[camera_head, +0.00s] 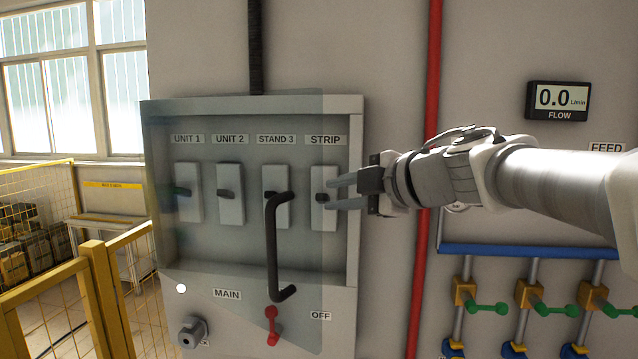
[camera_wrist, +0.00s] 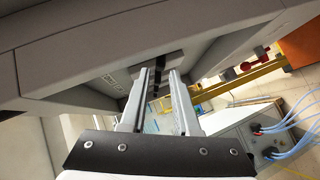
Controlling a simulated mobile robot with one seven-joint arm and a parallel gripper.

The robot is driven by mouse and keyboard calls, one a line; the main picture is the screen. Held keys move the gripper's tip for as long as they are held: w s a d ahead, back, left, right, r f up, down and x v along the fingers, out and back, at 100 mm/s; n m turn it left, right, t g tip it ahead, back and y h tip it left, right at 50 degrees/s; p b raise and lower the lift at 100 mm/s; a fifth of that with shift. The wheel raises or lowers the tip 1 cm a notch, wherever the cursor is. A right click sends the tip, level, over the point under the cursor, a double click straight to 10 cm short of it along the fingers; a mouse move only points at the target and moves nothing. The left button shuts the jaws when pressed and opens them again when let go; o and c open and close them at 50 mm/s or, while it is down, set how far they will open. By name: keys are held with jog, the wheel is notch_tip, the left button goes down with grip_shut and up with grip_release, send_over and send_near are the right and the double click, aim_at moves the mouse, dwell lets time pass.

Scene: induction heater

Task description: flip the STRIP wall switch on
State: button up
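The STRIP switch (camera_head: 323,215) is the rightmost of the switches in the wall box, a pale plate with a small dark lever under the STRIP label (camera_head: 325,140). My gripper (camera_head: 329,194) comes in from the right. Its two fingers are apart, one above and one below the lever's height, with the tips at the plate. I cannot tell whether they touch it. In the wrist view, my gripper (camera_wrist: 162,72) also shows a gap between the fingers, with dark parts beyond. The lever's on or off position is unclear.
A clear cover (camera_head: 250,235) with a black handle (camera_head: 272,250) is swung outward, its free edge just left of my fingertips. Beside STRIP are UNIT 1 (camera_head: 188,205), UNIT 2 (camera_head: 230,210) and STAND 3 (camera_head: 276,215). A red MAIN lever (camera_head: 271,325) is below; a red pipe (camera_head: 424,260) runs right.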

jog(key=b+v, duration=0.1)
jog(key=v, duration=1.3)
